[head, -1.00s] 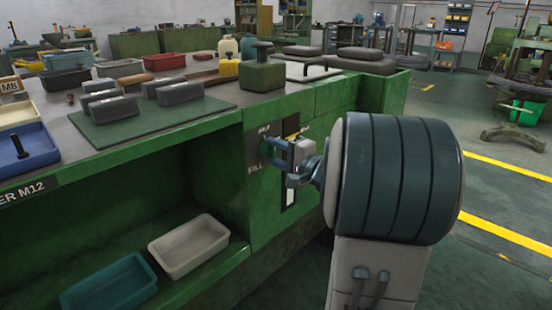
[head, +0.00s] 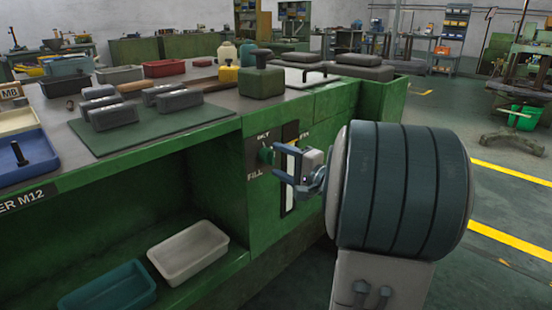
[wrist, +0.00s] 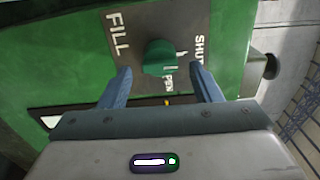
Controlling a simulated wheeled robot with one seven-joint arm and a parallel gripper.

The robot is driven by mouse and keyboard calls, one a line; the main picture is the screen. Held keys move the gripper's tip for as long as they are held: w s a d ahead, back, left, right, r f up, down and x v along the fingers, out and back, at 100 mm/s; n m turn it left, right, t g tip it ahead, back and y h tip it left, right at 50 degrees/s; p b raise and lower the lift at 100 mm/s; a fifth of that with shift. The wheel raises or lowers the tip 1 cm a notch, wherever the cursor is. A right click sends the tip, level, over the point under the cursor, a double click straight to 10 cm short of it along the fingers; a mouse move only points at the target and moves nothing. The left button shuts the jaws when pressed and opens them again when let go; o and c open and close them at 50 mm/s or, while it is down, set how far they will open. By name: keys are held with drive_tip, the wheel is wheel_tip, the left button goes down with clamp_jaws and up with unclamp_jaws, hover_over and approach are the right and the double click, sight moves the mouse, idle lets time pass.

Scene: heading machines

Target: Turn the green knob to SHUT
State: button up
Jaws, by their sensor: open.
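The green knob (wrist: 160,57) sits on a dark plate (wrist: 150,32) on the green cabinet front. The plate carries the words FILL at left, SHUT at right and a partly hidden OPEN below, in the wrist view. Which word the knob points to is not clear. In the head view the knob (head: 266,156) shows just left of my gripper (head: 277,163). My gripper is open and empty in front of the knob. In the wrist view its fingers (wrist: 160,67) stand apart on either side of the knob, with gaps between.
A white upright strip (head: 290,180) lies right of the plate. The bench top above holds a green block with a handle (head: 261,80) and several grey blocks. A white tray (head: 188,251) and a teal tray (head: 110,289) sit on the lower shelf. Open floor lies at right.

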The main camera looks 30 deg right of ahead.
drive_tip(key=p+v, duration=0.1)
drive_tip(key=v, duration=1)
drive_tip(key=shift+s+p, duration=0.3)
drive_tip(key=shift+p, duration=0.05)
drive_tip(key=s+a+r+n+g+y+p, duration=0.1)
drive_tip(key=s+a+r+n+g+p, duration=0.25)
drive_tip(key=a+g+p, duration=0.4)
drive_tip(key=s+a+r+n+g+y+p, duration=0.2)
drive_tip(key=a+r+n+g+p, duration=0.25)
drive_tip(key=a+p, duration=0.55)
drive_tip(key=s+a+r+n+g+h+p, duration=0.1)
drive_tip(key=s+r+n+h+p, duration=0.2)
drive_tip(key=r+p, duration=0.4)
drive_tip(key=s+a+r+n+g+h+p, duration=0.1)
drive_tip(key=s+a+r+n+h+p, duration=0.1)
drive_tip(key=r+h+p, duration=0.4)
drive_tip(key=shift+s+a+r+n+p, duration=0.2)
drive_tip(key=shift+s+r+n+p, duration=0.45)
drive_tip(key=shift+p, duration=0.65)
